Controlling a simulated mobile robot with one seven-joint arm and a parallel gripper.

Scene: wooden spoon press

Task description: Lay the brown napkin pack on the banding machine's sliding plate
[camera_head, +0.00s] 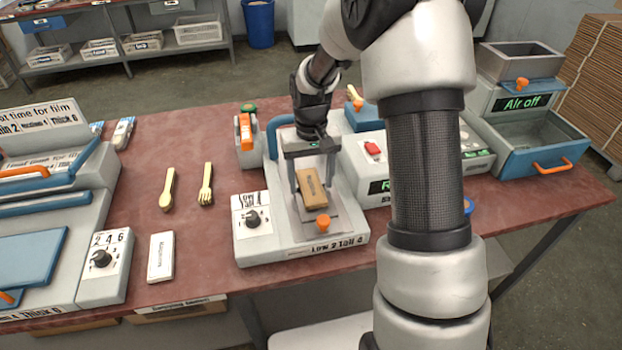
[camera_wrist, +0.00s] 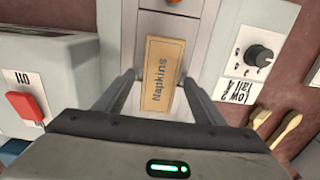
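The brown napkin pack (camera_head: 312,187), labelled "Napkins", lies flat and slightly turned on the pale sliding plate (camera_head: 322,213) of the banding machine (camera_head: 270,243). It also shows in the wrist view (camera_wrist: 164,78), with the plate (camera_wrist: 168,22) beyond it. My gripper (camera_head: 312,180) is over the plate, pointing down, with one finger on each side of the pack. In the wrist view the fingers (camera_wrist: 160,76) stand apart, with narrow gaps between them and the pack, so it looks open. The near end of the pack is close to the gripper body in that view.
A white napkin pack (camera_head: 160,257), a wooden spoon (camera_head: 168,189) and a fork (camera_head: 206,184) lie on the red table left of the machine. An orange knob (camera_head: 323,223) stands on the plate's front. A box with a red switch (camera_head: 372,148) is close on the right.

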